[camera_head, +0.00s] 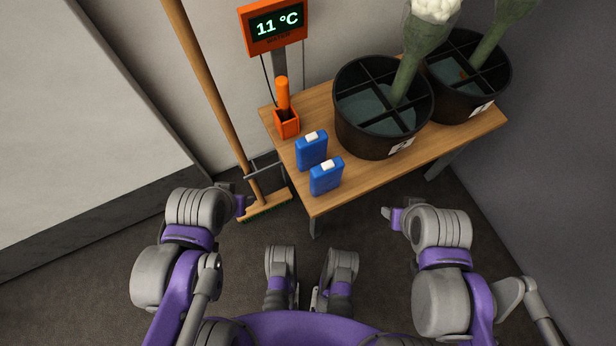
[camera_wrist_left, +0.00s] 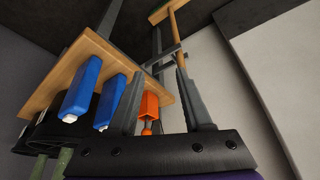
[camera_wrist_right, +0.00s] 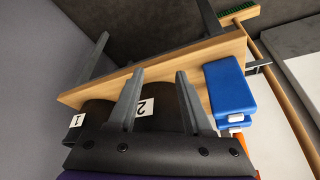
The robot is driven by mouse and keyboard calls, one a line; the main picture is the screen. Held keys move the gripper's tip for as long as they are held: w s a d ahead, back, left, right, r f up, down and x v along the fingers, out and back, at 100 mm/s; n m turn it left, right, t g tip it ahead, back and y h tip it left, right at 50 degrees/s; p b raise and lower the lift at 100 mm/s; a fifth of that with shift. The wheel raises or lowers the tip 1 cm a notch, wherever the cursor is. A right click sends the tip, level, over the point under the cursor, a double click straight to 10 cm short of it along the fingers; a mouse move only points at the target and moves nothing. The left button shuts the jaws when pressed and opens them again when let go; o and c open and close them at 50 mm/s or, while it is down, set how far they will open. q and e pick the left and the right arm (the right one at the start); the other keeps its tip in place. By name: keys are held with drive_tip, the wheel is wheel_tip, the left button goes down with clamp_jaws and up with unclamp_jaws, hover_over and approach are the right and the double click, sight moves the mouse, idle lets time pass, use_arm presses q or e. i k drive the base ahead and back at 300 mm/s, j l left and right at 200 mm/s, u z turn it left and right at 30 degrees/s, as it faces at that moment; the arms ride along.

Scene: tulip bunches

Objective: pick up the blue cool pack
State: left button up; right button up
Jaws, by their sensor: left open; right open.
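Two blue cool packs with white caps stand side by side on the wooden table's left end: a rear one (camera_head: 311,153) and a front one (camera_head: 326,178). Both show in the left wrist view, one at left (camera_wrist_left: 83,88) and one nearer the middle (camera_wrist_left: 111,102). In the right wrist view blue packs (camera_wrist_right: 230,88) overlap right of the fingers. My left gripper (camera_head: 243,206) is open and empty, left of the table and below its height in the picture. My right gripper (camera_head: 388,213) is open and empty, in front of the table and right of the packs.
The table (camera_head: 350,185) also bears two black divided buckets (camera_head: 375,145) (camera_head: 455,110) with green-wrapped bunches, and an orange holder (camera_head: 287,124) with an orange-handled item. A broom (camera_head: 215,90) leans left beside a grey bracket (camera_head: 264,172). Floor before the table is clear.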

sight(325, 177)
drive_tip(key=j+z, duration=0.1)
drive_tip(key=j, duration=0.3)
drive_tip(key=k+j, duration=0.15)
drive_tip(key=j, duration=0.25)
drive_tip(key=j+z, duration=0.15)
drive_tip(key=j, duration=0.25)
drive_tip(key=k+j, duration=0.15)
drive_tip(key=j, duration=0.25)
drive_tip(key=z, duration=0.05)
